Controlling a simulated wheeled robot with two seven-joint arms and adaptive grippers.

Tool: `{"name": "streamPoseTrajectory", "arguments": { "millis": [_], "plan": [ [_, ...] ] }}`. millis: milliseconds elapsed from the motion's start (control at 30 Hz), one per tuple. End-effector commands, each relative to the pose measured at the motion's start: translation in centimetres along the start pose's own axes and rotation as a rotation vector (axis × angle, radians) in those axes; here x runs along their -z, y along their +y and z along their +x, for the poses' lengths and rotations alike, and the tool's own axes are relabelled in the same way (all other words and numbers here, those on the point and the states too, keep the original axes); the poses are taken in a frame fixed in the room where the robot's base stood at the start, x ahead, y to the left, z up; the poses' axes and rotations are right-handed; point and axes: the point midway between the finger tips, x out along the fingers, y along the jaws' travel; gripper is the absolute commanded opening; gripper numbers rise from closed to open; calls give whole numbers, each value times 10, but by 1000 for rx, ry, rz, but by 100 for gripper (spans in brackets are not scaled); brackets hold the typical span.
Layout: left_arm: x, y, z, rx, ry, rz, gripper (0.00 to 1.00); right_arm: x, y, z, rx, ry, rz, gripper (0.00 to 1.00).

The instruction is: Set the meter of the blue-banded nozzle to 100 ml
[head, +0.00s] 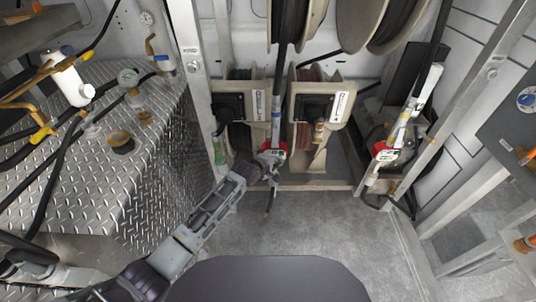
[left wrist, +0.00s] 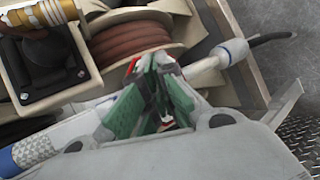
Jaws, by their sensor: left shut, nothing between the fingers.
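The blue-banded nozzle (head: 276,116) hangs upright in front of the reels at the middle of the head view. Its red and white meter (head: 272,149) is at its lower part; the reading is too small to tell. My left gripper (head: 262,172) is at the meter's lower left side, shut with nothing in it. In the left wrist view its greenish fingers (left wrist: 158,95) are together and hide most of the meter. A braided blue band (left wrist: 35,148) shows at lower left and the nozzle's pale body (left wrist: 215,62) at right. Contact with the meter cannot be told. My right gripper is not in view.
A second nozzle with a red meter (head: 384,153) hangs to the right. Two hose reels (head: 238,105) (head: 318,112) stand behind the blue-banded nozzle, with more reels above. A diamond-plate tank (head: 95,190) with hoses and fittings is at left. Grey floor (head: 330,230) is clear in front.

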Motion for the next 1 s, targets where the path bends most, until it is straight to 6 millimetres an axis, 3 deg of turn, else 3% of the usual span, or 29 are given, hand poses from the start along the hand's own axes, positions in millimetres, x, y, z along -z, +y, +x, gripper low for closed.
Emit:
{"name": "streamPoseTrajectory", "arguments": {
  "millis": [433, 1000],
  "plan": [
    [-27, 6, 14, 0, 0, -1, 0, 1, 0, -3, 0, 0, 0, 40],
    [-27, 8, 17, 1, 1, -1, 0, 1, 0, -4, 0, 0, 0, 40]
  ]
}}
